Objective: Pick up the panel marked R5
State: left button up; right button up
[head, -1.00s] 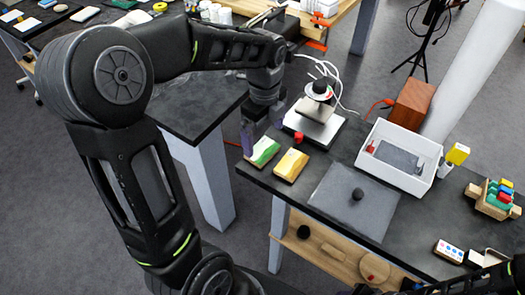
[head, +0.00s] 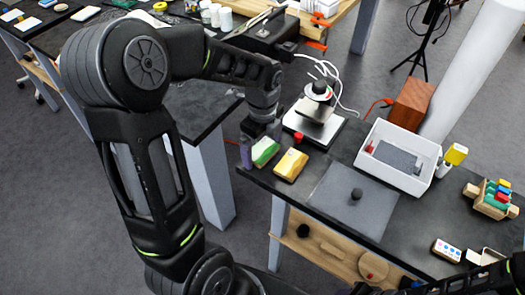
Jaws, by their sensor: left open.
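Two small panels lie side by side at the left end of the dark bench: a green and white one (head: 265,152) and a yellow and white one (head: 291,166). No R5 mark is readable on either. My left gripper (head: 260,141) is open and points down at the green panel. One purplish finger shows at that panel's left side; the other finger is mostly hidden. I cannot tell whether the fingers touch the panel. My right gripper is not in view; only dark arm parts show at the lower right.
Behind the panels stand a metal device (head: 313,125) and a small red object (head: 298,137). To the right are a grey mat (head: 335,190) with a black knob (head: 357,194), a white open box (head: 410,178) and a rack of coloured blocks (head: 490,199). A floor gap lies left of the bench.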

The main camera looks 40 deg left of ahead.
aim_at(262, 150)
pick_arm(q)
jog(key=shift+c, duration=0.4)
jog(key=c, duration=1.3)
jog(key=shift+o, duration=0.2)
notch_tip(262, 150, up, 10)
jog(key=shift+b, duration=0.4)
